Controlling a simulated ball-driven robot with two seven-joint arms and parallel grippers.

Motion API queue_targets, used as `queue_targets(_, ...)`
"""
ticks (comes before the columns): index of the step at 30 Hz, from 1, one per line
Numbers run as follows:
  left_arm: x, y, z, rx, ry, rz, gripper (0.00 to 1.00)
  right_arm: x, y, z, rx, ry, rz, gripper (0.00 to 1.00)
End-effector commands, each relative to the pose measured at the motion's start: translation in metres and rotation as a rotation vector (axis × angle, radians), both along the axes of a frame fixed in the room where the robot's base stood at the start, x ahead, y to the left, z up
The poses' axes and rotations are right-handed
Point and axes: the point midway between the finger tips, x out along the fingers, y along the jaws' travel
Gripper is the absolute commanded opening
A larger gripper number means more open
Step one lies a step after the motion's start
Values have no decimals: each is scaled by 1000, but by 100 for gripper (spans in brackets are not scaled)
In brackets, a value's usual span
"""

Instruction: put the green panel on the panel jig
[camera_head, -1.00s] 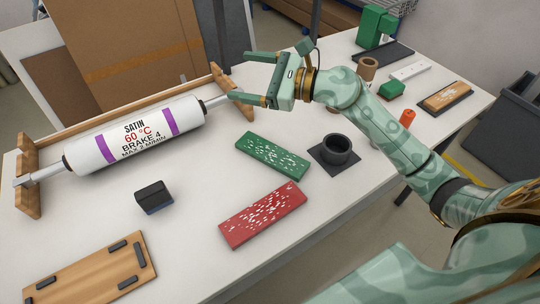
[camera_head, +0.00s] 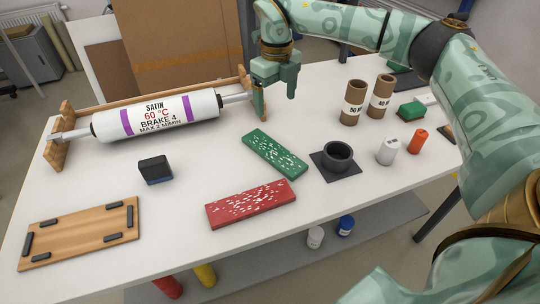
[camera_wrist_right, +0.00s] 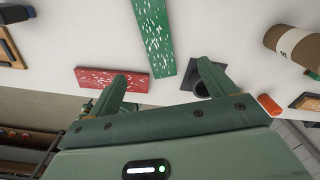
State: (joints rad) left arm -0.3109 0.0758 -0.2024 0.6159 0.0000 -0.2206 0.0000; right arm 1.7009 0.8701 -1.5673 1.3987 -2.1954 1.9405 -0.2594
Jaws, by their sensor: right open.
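The green panel (camera_head: 275,153) is a flat bar with white speckles, lying on the white table. It also shows in the right wrist view (camera_wrist_right: 153,35), ahead of the open fingers. My right gripper (camera_head: 276,105) is open and empty, pointing down above the table beyond the green panel and near the right end of the roller. In the right wrist view its two fingers (camera_wrist_right: 163,83) are apart with nothing between them. The panel jig appears to be the wooden board (camera_head: 80,235) with black corner blocks at the front left; it is empty. My left gripper is not in view.
A red speckled panel (camera_head: 250,204) lies in front of the green one. A black cup on a square base (camera_head: 338,157) stands to its right. A dark block (camera_head: 155,169) sits between roller (camera_head: 157,116) and jig. Cardboard tubes (camera_head: 353,102) stand at right.

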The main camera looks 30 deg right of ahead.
Motion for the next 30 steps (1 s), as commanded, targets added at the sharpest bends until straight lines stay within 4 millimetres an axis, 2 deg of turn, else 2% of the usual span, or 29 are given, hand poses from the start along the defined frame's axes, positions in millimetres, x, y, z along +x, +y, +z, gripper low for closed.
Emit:
queue_targets(5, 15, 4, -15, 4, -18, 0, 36, 0, 0, -42, 1, 7, -8, 84)
queue_targets(9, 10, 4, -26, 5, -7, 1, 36, 0, 1, -77, 2, 5, -5, 84)
queue_targets(12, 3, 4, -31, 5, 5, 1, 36, 0, 2, -96, 2, 3, -3, 84)
queue_targets(20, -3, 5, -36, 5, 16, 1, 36, 0, 2, -114, 3, -1, -3, 84)
queue_targets(27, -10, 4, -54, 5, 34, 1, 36, -2, 7, -153, 2, 3, -2, 84)
queue_targets(30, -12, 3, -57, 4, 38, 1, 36, -2, 6, -163, 2, 0, -1, 84)
